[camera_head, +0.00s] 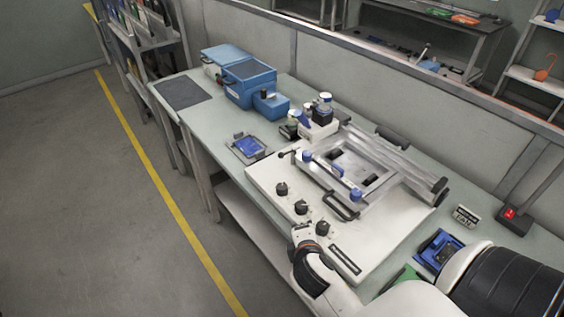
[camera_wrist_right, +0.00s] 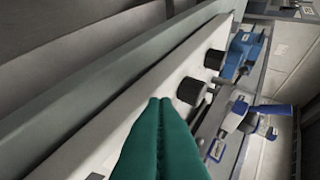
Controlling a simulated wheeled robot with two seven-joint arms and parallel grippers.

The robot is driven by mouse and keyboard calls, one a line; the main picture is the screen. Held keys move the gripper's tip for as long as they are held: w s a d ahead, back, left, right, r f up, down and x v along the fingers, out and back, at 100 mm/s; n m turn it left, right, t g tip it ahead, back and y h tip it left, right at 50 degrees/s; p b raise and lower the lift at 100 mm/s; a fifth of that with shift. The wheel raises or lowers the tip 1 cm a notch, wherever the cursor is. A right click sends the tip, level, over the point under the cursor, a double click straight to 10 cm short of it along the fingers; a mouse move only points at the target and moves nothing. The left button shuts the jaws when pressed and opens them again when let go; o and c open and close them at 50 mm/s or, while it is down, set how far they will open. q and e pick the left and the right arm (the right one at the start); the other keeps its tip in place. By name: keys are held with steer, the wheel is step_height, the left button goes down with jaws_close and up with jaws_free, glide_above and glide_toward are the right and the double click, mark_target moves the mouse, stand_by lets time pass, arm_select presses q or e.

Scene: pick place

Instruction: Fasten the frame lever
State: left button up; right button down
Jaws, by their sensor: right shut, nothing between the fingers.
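A metal frame (camera_head: 385,165) lies on a white base plate (camera_head: 262,178) on the bench. Blue-ended levers or clamps sit along its near side, one at the left (camera_head: 307,155) and one nearer the front (camera_head: 356,194). In the right wrist view a blue-ended lever (camera_wrist_right: 236,115) shows beyond the fingers. My right gripper (camera_wrist_right: 160,101) has green fingers pressed together with nothing between them. It is by the plate's front side, apart from the levers. In the head view its fingertips cannot be made out at the arm's end. My left gripper is not in view.
Black knobs (camera_head: 281,188) stand along the plate's front; one (camera_wrist_right: 191,92) is close ahead of my fingers. Blue boxes (camera_head: 250,82) and bottles (camera_head: 325,101) stand farther back. A blue device (camera_head: 438,247) and a red-buttoned box (camera_head: 511,217) lie at the right.

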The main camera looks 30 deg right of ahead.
mark_target(280, 157)
steer(key=w+n, duration=0.1)
steer(key=n, duration=0.1)
steer(key=w+d+r+n+t+h, duration=0.1)
steer(key=w+n, duration=0.1)
steer(key=w+r+n+t, duration=0.1)
steer(key=n, duration=0.2)
steer(key=shift+w+d+r+h, duration=0.2)
steer(key=shift+w+h, duration=0.1)
steer(key=shift+w, duration=0.1)
steer(key=w+n+t, duration=0.1)
steer(key=n, duration=0.2)
steer(key=w+r+n+t, duration=0.1)
steer(key=w+n, duration=0.1)
steer(key=n, duration=0.1)
steer(key=w+a+n+t, duration=0.1)
steer(key=n, duration=0.2)
steer(key=shift+w+r+t, duration=0.3)
steer(key=shift+r, duration=0.05)
steer(key=x, duration=0.4)
steer(key=p+x, duration=0.1)
steer(key=x, duration=0.4)
steer(key=r+x, duration=0.1)
steer(key=x, duration=0.3)
steer(key=shift+w+d+p, duration=0.3)
steer(key=shift+w, duration=0.05)
steer(key=shift+w+a+m+h+b, duration=0.15)
steer(key=shift+w+m+h+b, duration=0.1)
steer(key=shift+m+h+b, duration=0.2)
